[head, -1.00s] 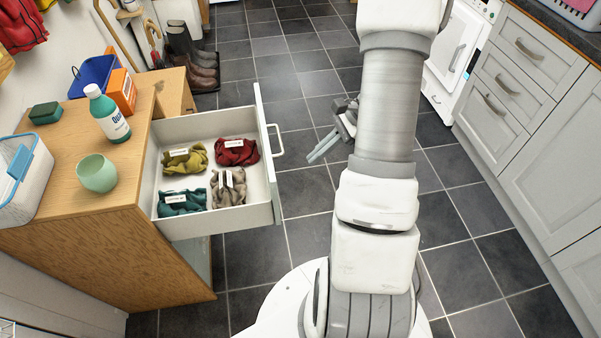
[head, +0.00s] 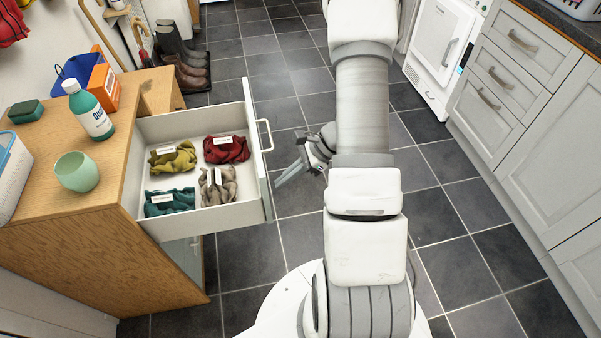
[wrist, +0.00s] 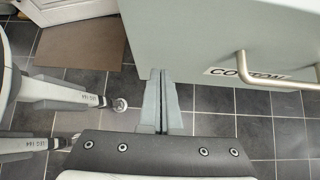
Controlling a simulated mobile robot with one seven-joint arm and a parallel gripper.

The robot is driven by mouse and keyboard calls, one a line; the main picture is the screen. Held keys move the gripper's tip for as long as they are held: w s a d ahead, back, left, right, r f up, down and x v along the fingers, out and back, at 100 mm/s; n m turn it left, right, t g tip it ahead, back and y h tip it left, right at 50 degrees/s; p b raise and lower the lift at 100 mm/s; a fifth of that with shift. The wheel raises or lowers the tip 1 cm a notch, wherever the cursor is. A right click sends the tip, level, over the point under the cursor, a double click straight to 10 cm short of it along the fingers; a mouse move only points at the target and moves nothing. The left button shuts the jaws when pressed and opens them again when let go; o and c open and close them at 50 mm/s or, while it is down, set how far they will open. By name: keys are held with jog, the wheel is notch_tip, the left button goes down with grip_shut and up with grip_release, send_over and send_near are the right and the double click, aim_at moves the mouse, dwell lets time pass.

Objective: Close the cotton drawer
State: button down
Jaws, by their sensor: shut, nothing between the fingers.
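The cotton drawer (head: 220,216) is pulled out of the wooden cabinet on the left in the head view. Several bundles of yellow, red, teal and beige cloth with white labels lie in it. In the wrist view the drawer front (wrist: 205,35) shows from above with a "COTTON" label and a metal bar handle (wrist: 262,72). My gripper (head: 290,176) is in front of the drawer front, to its right in the head view, apart from the handle. In the wrist view my gripper (wrist: 166,85) has its fingers together and empty, left of the handle and close by the drawer front.
On the wooden top (head: 105,145) stand a green bottle (head: 92,115), a pale green cup (head: 76,171), a blue bin and an orange box. Boots (head: 182,55) stand at the back. Grey cupboards (head: 540,130) line the right. Tiled floor between is clear.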

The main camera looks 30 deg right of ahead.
jog(key=shift+w+a, duration=0.25)
jog(key=shift+a, duration=0.45)
jog(key=shift+a, duration=0.15)
jog(key=w+a+b, duration=0.1)
jog(key=w+a, duration=0.2)
jog(key=a, duration=0.7)
jog(key=w+a+b, duration=0.2)
jog(key=w+a, duration=0.1)
jog(key=a, duration=0.7)
jog(key=w+a+b, duration=0.2)
jog(key=w+a, duration=0.2)
jog(key=a, duration=0.7)
jog(key=shift+a+r, duration=0.1)
